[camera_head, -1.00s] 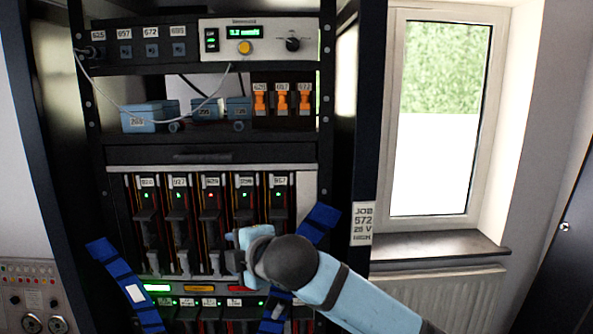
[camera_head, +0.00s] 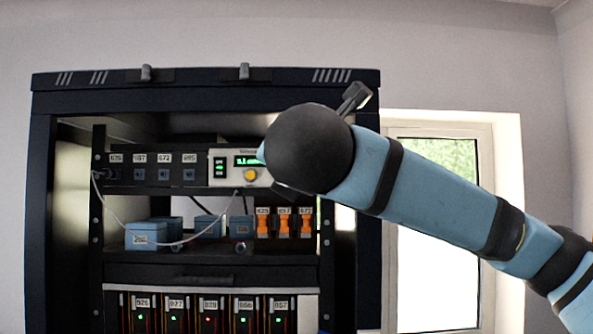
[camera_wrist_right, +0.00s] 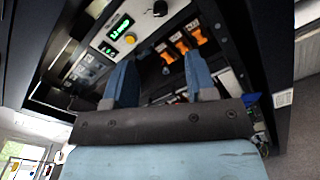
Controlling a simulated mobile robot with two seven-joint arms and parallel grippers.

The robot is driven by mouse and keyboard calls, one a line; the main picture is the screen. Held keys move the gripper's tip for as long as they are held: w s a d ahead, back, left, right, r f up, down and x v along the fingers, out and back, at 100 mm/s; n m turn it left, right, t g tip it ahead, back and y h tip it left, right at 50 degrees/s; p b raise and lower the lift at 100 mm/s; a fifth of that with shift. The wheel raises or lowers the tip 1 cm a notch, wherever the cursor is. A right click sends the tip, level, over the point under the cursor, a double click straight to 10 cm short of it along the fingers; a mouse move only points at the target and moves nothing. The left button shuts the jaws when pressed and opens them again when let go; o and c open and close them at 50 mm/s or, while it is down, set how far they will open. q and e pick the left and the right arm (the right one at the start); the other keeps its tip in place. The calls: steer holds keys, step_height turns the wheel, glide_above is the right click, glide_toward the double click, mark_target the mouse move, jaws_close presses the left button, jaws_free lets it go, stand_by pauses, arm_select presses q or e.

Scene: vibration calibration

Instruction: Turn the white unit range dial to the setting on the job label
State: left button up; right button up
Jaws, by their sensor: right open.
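The white unit (camera_head: 228,165) is in the upper part of the rack, with a green display (camera_head: 245,161) and a yellow knob (camera_head: 250,175). Its black dial is hidden behind my right arm in the head view. The right wrist view shows the dial (camera_wrist_right: 160,8) at the top edge, beside the yellow knob (camera_wrist_right: 130,38) and display (camera_wrist_right: 121,25); its setting is too small to read. My right gripper (camera_wrist_right: 160,80) is open and empty, its blue fingers apart, below the unit in that view. The job label and my left gripper are out of view.
Below the unit, a shelf holds blue boxes (camera_head: 146,234) and orange switches (camera_head: 284,222). A loose white cable (camera_head: 120,222) hangs at the left. The rack's top (camera_head: 200,92) spans above, and a window (camera_head: 440,225) is at the right.

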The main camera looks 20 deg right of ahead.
steer(key=p+x, duration=0.4)
steer(key=x, duration=1)
steer(key=shift+p, duration=0.35)
steer(key=shift+s, duration=0.1)
steer(key=shift+c, duration=0.9)
steer(key=c, duration=0.7)
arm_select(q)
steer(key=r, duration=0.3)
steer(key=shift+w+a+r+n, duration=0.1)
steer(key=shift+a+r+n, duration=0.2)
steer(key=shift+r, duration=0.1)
arm_select(e)
steer(key=shift+c, duration=0.2)
